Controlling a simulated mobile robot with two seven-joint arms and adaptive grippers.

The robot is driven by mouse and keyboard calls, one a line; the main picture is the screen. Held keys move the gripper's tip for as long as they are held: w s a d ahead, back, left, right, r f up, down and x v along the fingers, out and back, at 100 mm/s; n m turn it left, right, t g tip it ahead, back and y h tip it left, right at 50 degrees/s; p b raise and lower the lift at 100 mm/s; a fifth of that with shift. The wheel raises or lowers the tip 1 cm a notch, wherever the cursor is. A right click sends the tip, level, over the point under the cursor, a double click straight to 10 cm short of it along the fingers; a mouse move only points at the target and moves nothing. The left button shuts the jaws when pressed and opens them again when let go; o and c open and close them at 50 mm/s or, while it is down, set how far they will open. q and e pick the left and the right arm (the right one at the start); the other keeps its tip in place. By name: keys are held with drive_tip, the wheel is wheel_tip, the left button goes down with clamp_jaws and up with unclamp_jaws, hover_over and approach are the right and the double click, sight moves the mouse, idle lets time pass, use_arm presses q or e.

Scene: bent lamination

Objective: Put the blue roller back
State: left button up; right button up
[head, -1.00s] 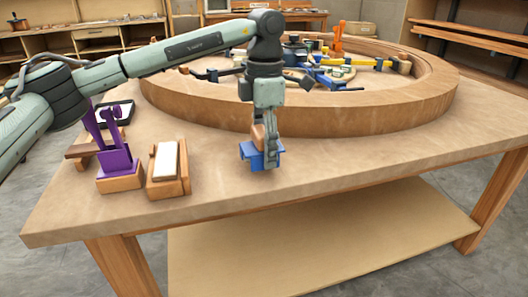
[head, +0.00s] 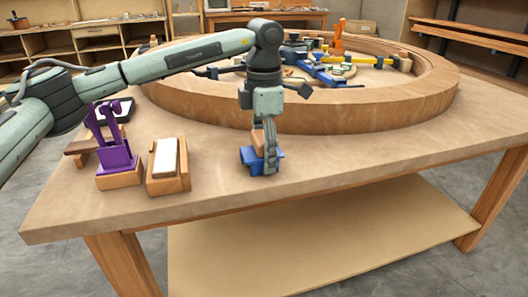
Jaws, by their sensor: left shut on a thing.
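The blue roller (head: 248,158), a blue piece with a brown wooden part on top, is at the front middle of the workbench (head: 330,168). My left gripper (head: 268,151) points down and is shut on it, partly covering it. The roller is at or just above the bench top; I cannot tell whether it touches. My right gripper is not in view.
A purple holder (head: 118,154) on a wooden block and a wooden block with a white pad (head: 167,158) stand to the left. A large curved wooden ring (head: 330,117) fills the back, with several tools inside. The bench front right is clear.

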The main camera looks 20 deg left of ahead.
use_arm(q)
drive_tip(key=o, duration=1.1)
drive_tip(key=shift+s+d+f, duration=0.1)
drive_tip(key=shift+s+f, duration=0.15)
drive_tip(key=shift+f, duration=0.2)
drive_tip(key=o, duration=0.4)
drive_tip(key=shift+w, duration=0.1)
drive_tip(key=shift+o, duration=0.2)
drive_tip(key=shift+r, duration=0.15)
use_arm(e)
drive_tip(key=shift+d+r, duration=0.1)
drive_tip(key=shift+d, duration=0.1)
use_arm(q)
drive_tip(key=shift+r, duration=0.15)
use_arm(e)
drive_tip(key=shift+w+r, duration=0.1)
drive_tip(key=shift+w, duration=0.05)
use_arm(q)
drive_tip(key=shift+r+p, duration=0.25)
drive_tip(key=shift+p, duration=0.05)
drive_tip(key=shift+r+p, duration=0.4)
drive_tip(key=shift+r, duration=0.15)
wheel_tip(320, 180, up, 12)
drive_tip(key=shift+w+f+b, duration=0.15)
drive_tip(key=shift+f+b, duration=0.1)
drive_tip(key=shift+b, duration=0.1)
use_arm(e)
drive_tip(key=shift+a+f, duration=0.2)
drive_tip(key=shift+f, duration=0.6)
